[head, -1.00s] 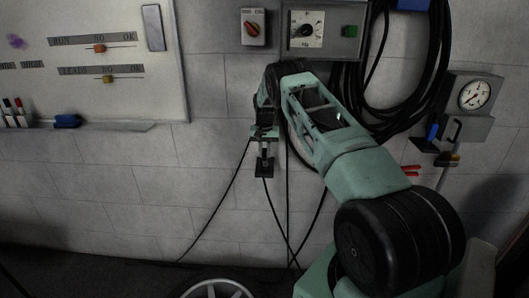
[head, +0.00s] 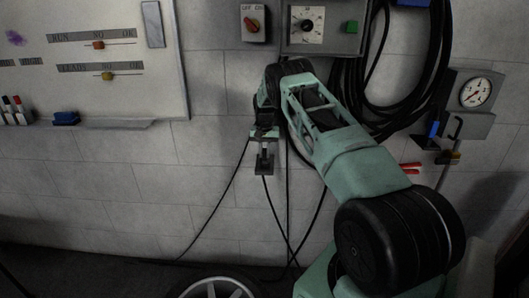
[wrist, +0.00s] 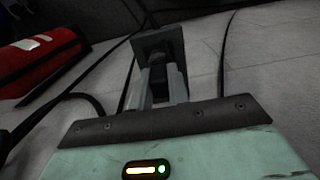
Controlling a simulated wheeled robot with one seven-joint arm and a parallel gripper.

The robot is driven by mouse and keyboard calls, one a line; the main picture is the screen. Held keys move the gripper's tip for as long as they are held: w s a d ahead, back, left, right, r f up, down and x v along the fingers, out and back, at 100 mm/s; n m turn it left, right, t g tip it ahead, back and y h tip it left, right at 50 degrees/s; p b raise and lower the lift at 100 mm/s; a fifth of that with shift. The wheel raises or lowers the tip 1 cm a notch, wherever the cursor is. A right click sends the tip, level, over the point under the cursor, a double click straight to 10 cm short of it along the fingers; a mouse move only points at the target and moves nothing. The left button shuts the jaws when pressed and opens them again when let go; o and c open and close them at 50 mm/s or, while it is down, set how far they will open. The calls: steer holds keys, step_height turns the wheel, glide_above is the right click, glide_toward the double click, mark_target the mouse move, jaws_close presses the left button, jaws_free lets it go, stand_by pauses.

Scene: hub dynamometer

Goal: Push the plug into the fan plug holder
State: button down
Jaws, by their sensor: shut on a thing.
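My gripper (head: 264,152) hangs in front of the wall, pointing down, below the control panels. In the wrist view my gripper's two grey fingers (wrist: 161,84) are closed on a dark piece with a square black plate (wrist: 158,42) at its far end. I take this for the plug; in the head view its dark square end (head: 264,167) shows below the fingers, near a thin black cable. Its gripped part is mostly hidden. I cannot tell which fixture is the fan plug holder, or whether the dark end touches anything.
Black cables (head: 287,215) run down the wall near my gripper. A coiled black hose (head: 440,60) and a gauge (head: 476,92) are at the right. A switch box (head: 253,24) is above. A red object (wrist: 42,62) lies left in the wrist view. A spoked wheel (head: 215,288) is below.

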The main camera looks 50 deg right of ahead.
steer(key=c, duration=1.3)
jaws_free()
steer(key=shift+o, duration=0.2)
steer(key=shift+r, duration=0.1)
step_height(320, 180, up, 7)
steer(key=shift+r+b, duration=0.15)
steer(key=shift+b, duration=1)
